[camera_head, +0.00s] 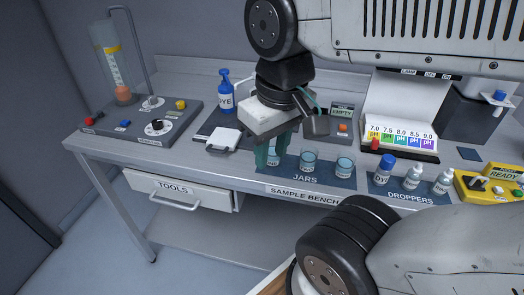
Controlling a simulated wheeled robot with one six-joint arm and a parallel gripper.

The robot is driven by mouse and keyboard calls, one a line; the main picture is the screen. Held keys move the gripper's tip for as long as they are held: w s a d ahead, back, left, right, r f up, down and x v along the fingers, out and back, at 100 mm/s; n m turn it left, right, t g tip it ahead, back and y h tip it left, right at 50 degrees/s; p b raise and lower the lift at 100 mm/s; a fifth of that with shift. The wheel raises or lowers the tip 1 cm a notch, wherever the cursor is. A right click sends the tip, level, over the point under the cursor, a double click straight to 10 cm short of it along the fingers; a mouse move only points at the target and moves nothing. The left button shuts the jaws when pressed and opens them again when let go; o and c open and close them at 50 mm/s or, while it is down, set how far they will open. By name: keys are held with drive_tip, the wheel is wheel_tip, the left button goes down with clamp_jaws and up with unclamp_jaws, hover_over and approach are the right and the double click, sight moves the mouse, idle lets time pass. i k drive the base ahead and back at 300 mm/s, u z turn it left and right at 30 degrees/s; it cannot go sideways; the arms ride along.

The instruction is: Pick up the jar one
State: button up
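Three small glass jars with bluish contents stand in a row on the dark mat marked JARS (305,177). The left jar (273,157) is partly hidden by my gripper; the middle jar (309,161) and right jar (345,166) are in plain view. No number on them is readable, so I cannot tell which is jar one by label. My gripper (273,155) points down with its teal fingers on either side of the left jar. I cannot tell whether the fingers touch the glass. The left jar appears to be on the mat, level with the others.
The pH chart stand (402,115) is behind right. Dropper bottles (412,177) and a yellow READY device (492,184) are at right. The TOOLS drawer (180,190) is below.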

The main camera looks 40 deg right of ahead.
sight(273, 159)
drive_tip(key=z, duration=3.3)
drive_tip(key=k, duration=1.65)
drive_tip(key=u, duration=2.05)
